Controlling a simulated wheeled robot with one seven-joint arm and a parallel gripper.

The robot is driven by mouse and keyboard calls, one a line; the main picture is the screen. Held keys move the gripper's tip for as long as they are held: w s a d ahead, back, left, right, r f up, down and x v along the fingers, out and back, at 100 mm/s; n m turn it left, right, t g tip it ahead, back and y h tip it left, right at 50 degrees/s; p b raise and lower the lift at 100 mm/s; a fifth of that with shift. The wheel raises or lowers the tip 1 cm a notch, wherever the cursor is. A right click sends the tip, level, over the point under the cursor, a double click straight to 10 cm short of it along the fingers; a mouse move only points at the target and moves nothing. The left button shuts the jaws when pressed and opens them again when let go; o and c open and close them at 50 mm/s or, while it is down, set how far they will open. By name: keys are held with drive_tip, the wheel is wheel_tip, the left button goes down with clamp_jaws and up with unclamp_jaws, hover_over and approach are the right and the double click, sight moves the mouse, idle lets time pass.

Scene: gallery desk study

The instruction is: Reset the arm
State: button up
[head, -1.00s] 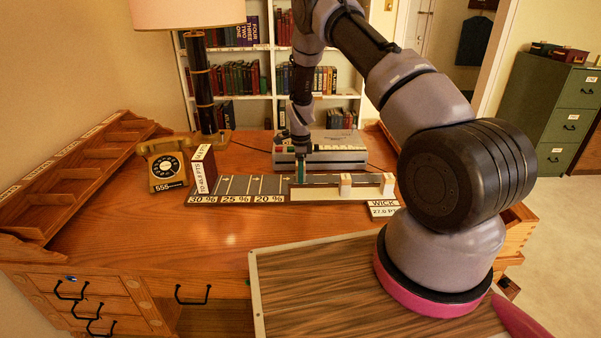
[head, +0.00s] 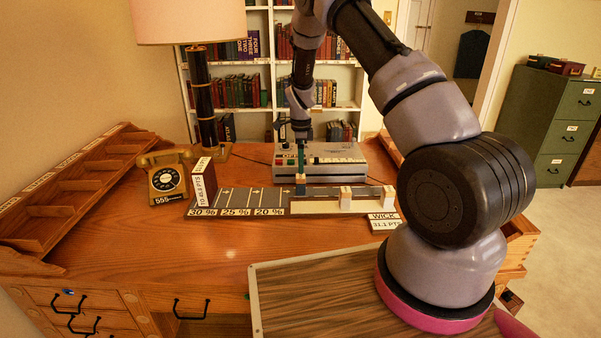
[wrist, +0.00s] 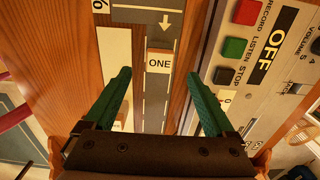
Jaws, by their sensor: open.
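My arm reaches over the desk (head: 230,245) from the right in the head view. My gripper (head: 300,168) points down above the far edge of the labelled board (head: 235,206). In the wrist view the green fingers of my gripper (wrist: 158,76) are spread apart with nothing held between them. A small block marked ONE (wrist: 159,62) shows in the gap between the fingers.
A grey recorder (head: 335,165) marked OFF stands close behind the board. Two more small blocks (head: 346,197) stand on its right part, by the WICK sign (head: 384,221). A telephone (head: 167,179), lamp (head: 203,100) and wooden rack (head: 75,185) are to the left. The front desk top is clear.

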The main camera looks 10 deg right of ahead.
drive_tip(key=s+d+r+n+t+y, duration=0.15)
drive_tip(key=s+r+n, duration=0.35)
drive_tip(key=r, duration=1)
drive_tip(key=s+d+r+n+t+y, duration=0.15)
drive_tip(key=s+r, duration=0.55)
drive_tip(key=r, duration=0.8)
drive_tip(key=s+r+n+t, duration=0.1)
drive_tip(key=s+r+n, duration=0.2)
drive_tip(key=s, duration=0.5)
drive_tip(key=s+r+n+t, duration=0.1)
drive_tip(key=s+r+n, duration=0.2)
drive_tip(key=s, duration=0.5)
drive_tip(key=s+d+r+n+t+h, duration=0.1)
drive_tip(key=s+r+n+t, duration=0.1)
drive_tip(key=s, duration=0.6)
wheel_tip(320, 180, up, 2)
drive_tip(key=shift+r+n, duration=0.1)
drive_tip(key=shift+n, duration=0.75)
